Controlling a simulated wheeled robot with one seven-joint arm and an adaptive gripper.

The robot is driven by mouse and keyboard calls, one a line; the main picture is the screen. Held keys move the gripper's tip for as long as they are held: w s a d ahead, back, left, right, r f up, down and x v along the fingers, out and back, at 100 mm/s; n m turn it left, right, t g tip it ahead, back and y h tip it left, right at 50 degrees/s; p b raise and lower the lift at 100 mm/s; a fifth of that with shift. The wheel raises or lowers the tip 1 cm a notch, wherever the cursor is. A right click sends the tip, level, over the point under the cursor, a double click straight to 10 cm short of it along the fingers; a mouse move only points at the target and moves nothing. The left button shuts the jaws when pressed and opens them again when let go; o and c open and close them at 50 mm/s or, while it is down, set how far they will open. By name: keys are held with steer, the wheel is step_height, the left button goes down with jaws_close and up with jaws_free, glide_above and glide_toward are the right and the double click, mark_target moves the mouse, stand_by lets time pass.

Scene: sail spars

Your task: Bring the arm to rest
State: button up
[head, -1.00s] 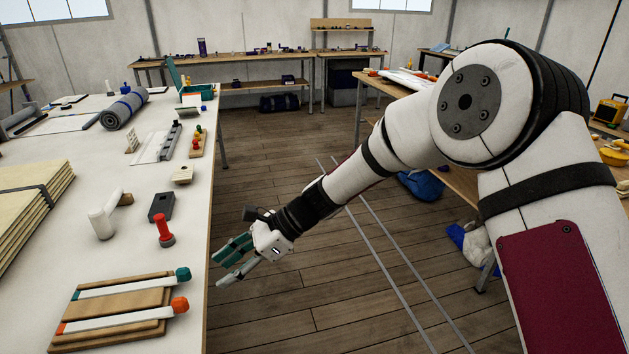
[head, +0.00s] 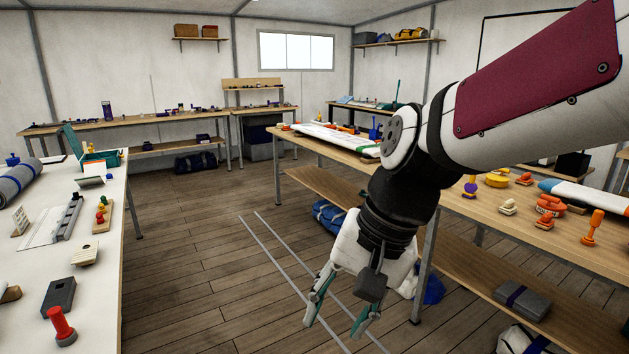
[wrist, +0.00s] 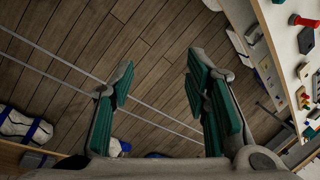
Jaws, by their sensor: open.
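My gripper (head: 336,318) hangs over the bare floor between the two tables in the head view, pointing down, at the front of the right-hand table. Its two green-padded fingers are apart with nothing between them. The wrist view shows the same open fingers (wrist: 160,85) with floorboards behind them. My arm comes in from the upper right and is bent, hiding part of the right-hand table.
The white table (head: 100,245) on the left holds a red-handled tool (head: 62,325) and a dark block (head: 58,297). The wooden table (head: 460,225) on the right carries several orange and yellow items. Floor (head: 200,270) between them is clear, with two rails.

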steer(key=s+d+n+t+h, duration=0.1)
steer(key=s+d, duration=0.4)
steer(key=d, duration=0.3)
steer(key=s+d+r+n+t+h, duration=0.1)
steer(key=s+d+n+t+h, duration=0.1)
steer(key=s+d, duration=0.4)
steer(key=shift+s+d+h, duration=0.3)
steer(key=shift+d, duration=0.75)
steer(key=shift+r, duration=0.15)
